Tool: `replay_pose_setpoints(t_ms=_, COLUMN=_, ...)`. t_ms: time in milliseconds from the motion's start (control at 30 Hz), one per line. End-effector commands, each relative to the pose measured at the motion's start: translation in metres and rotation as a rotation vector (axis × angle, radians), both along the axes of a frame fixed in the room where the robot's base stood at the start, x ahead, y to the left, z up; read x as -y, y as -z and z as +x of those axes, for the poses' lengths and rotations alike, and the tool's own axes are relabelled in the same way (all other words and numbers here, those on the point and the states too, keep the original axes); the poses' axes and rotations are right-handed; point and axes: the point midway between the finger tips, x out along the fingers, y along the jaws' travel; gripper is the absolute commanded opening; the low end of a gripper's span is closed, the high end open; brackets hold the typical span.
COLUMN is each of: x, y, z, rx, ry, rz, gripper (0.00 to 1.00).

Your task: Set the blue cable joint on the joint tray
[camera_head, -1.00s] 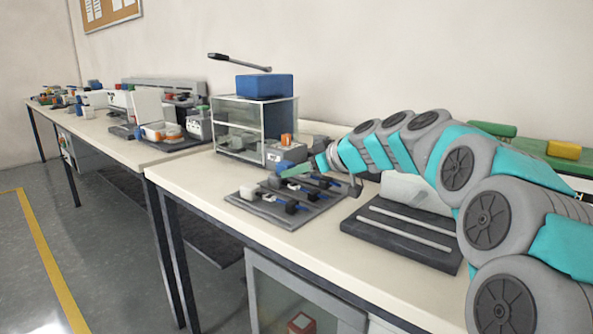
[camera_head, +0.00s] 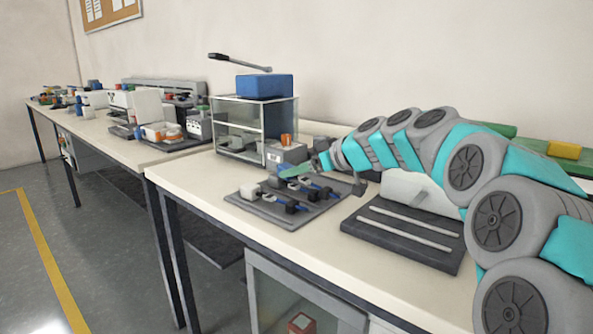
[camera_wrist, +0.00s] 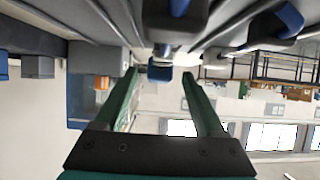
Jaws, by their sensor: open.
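The joint tray (camera_head: 288,224) is a dark grey plate on the near table. Rows of small white and black blocks with blue pieces between them lie on it. My gripper (camera_head: 284,173) has green fingers and is above the back part of the tray. In the wrist view my gripper (camera_wrist: 153,72) is open, its two fingers apart. A small blue piece (camera_wrist: 160,73), which looks like a blue cable joint, shows just beyond and between the fingertips, with a visible gap to both fingers. I cannot tell its exact seat on the tray.
A glass-sided cabinet with a blue box (camera_head: 265,86) and a lever stands behind the tray. A grey device with an orange part (camera_head: 287,139) is close to my gripper. A dark plate with two pale rails (camera_head: 405,233) lies to the right. The table's front left is bare.

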Motion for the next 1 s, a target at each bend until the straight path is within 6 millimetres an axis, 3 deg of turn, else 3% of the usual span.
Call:
replay_pose_setpoints(t_ms=233, x=0.039, y=-0.023, z=-0.029, rx=0.005, ry=0.004, rz=0.003, gripper=0.72)
replay_pose_setpoints(t_ms=500, x=0.07, y=-0.042, z=-0.053, rx=0.003, ry=0.004, rz=0.001, gripper=0.72)
replay_pose_setpoints(t_ms=1000, x=0.078, y=-0.048, z=-0.06, rx=0.001, ry=0.001, rz=0.001, gripper=0.72)
